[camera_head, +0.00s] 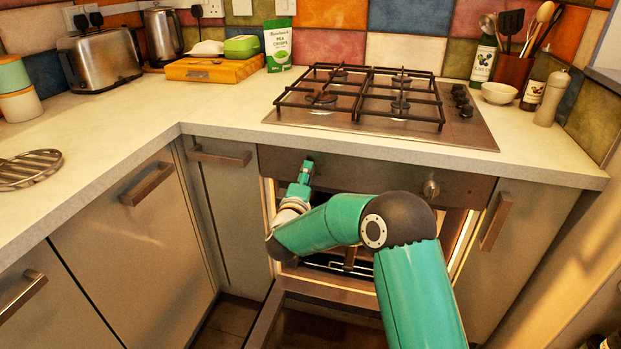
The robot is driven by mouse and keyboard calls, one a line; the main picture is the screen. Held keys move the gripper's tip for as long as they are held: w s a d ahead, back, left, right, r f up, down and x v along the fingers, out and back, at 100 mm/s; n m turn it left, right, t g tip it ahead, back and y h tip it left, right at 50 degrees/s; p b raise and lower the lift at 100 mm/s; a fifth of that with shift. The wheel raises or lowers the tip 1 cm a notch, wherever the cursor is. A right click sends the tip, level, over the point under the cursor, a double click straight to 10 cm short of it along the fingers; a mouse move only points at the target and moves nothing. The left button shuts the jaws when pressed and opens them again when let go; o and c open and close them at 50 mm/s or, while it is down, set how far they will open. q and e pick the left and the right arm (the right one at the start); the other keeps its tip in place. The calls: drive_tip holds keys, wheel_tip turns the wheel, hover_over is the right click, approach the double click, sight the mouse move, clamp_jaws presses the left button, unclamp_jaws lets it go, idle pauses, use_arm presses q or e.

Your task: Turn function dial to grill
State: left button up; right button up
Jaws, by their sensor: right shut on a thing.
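The oven's dark control panel (365,176) runs below the worktop edge. My right gripper (307,164) is at the left part of this panel, shut on the function dial there. The gripper hides most of that dial, so its pointer and setting cannot be read. A second round metal dial (431,188) sits at the right part of the panel, apart from the gripper. My right arm reaches up from the bottom right and crosses in front of the oven. My left gripper is not in view.
The oven door (268,318) hangs open below the lit cavity. A gas hob (463,130) is set in the worktop above. A toaster (103,62), a wooden bread box (212,70) and a wire trivet (30,167) stand on the left counter. Cabinet handles (496,221) stick out beside the oven.

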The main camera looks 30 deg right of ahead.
drive_tip(key=n+b, duration=0.7)
drive_tip(key=n, duration=0.1)
drive_tip(key=n+g+b, duration=0.1)
drive_tip(key=n+b, duration=0.6)
drive_tip(key=n, duration=0.2)
drive_tip(key=n+g+b, duration=0.1)
drive_tip(key=n+b, duration=0.6)
drive_tip(key=n, duration=0.1)
drive_tip(key=shift+w+a+f+n+y, duration=0.1)
drive_tip(key=shift+a+f+n+y, duration=0.1)
drive_tip(key=shift+a+n+y, duration=0.1)
idle(1.6)
drive_tip(key=shift+d, duration=0.1)
idle(0.4)
drive_tip(key=o, duration=1.1)
drive_tip(key=shift+o, duration=0.2)
drive_tip(key=shift+r, duration=0.2)
